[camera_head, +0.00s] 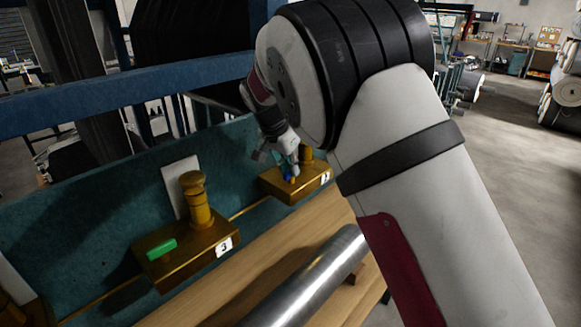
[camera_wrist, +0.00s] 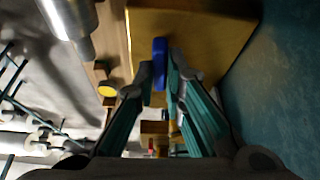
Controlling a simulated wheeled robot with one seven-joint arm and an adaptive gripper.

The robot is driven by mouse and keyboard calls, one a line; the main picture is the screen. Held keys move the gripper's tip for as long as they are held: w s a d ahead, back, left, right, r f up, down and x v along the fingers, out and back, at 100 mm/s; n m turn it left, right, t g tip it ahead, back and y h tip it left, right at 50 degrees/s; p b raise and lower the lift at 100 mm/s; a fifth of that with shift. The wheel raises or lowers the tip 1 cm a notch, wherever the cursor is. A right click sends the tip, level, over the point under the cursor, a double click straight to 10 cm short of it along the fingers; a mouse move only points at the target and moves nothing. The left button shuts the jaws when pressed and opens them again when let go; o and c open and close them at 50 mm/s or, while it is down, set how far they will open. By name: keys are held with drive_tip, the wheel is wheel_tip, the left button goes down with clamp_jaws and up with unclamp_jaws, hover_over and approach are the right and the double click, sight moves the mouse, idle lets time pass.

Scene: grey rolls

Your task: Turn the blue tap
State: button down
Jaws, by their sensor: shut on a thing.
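The blue tap (camera_wrist: 159,50) is a small blue handle on a brass-coloured block (camera_wrist: 205,25) in the wrist view. My gripper (camera_wrist: 160,78) is shut on the blue tap, with one finger on each side of it. In the head view the blue tap (camera_head: 289,178) shows only as a small patch below my gripper (camera_head: 285,160), on the brass block (camera_head: 305,186) at the right. My arm hides part of the view around it.
A second brass block (camera_head: 190,255) with a green handle (camera_head: 161,249) and a number 3 label stands to the left. A teal panel (camera_head: 70,230) rises behind the blocks. A shiny metal cylinder (camera_head: 310,285) lies in front over a wooden surface (camera_head: 225,290).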

drive_tip(key=shift+m, duration=0.4)
drive_tip(key=c, duration=1.7)
unclamp_jaws()
drive_tip(key=shift+o, duration=0.2)
drive_tip(key=shift+r, duration=0.1)
drive_tip(key=v, duration=1.1)
drive_tip(key=shift+a+r, duration=0.25)
drive_tip(key=shift+r, duration=0.15)
